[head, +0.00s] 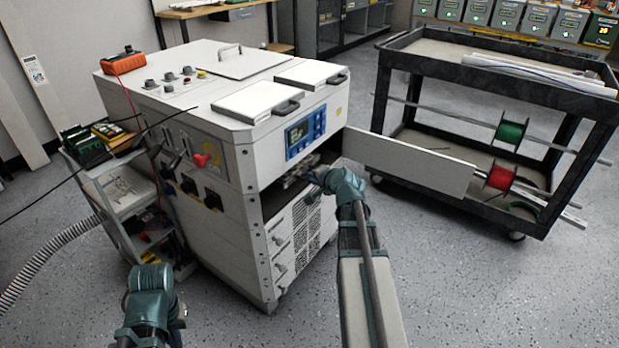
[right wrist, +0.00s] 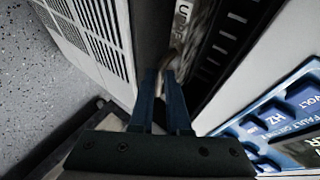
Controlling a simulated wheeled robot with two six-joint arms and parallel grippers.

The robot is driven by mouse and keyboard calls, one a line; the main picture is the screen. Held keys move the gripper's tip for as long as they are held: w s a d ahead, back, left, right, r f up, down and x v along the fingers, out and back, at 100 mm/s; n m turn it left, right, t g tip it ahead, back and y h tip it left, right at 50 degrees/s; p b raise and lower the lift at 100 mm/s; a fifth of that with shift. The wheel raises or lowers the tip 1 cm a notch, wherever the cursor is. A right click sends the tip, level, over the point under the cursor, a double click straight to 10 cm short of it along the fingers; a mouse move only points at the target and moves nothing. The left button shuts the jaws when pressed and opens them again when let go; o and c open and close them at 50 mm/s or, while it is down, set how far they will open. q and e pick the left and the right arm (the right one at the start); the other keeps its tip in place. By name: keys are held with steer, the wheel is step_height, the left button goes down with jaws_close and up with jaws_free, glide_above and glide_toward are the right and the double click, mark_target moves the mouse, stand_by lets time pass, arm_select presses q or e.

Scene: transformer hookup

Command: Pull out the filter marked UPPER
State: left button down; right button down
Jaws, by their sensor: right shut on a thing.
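A white cabinet (head: 230,140) stands at the centre of the head view with a dark opening in its front. In the right wrist view a filter (right wrist: 199,32) with a metallic face sits in the dark slot, its label partly visible and starting with "U". My right gripper (right wrist: 172,72) is shut on the filter's small metal handle (right wrist: 177,58). In the head view my right gripper (head: 314,182) reaches into the opening and hides part of the filter. My left arm is at the lower left, apart from the cabinet; its fingers cannot be made out.
An open door panel (head: 410,162) sticks out right of the opening, close to my right arm. A blue control panel (head: 305,132) is above the opening, a vented panel (head: 295,235) below. A black cart (head: 500,100) stands at right, a small shelf cart (head: 122,190) at left.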

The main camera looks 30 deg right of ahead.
steer(key=s+d, duration=0.3)
steer(key=s, duration=0.5)
steer(key=shift+d, duration=0.2)
stand_by(3.0)
steer(key=shift+s+d, duration=0.3)
steer(key=shift+s, duration=0.45)
steer(key=shift+s+d, duration=0.3)
steer(key=shift+s, duration=0.45)
steer(key=shift+s+d, duration=0.3)
steer(key=shift+s, duration=0.45)
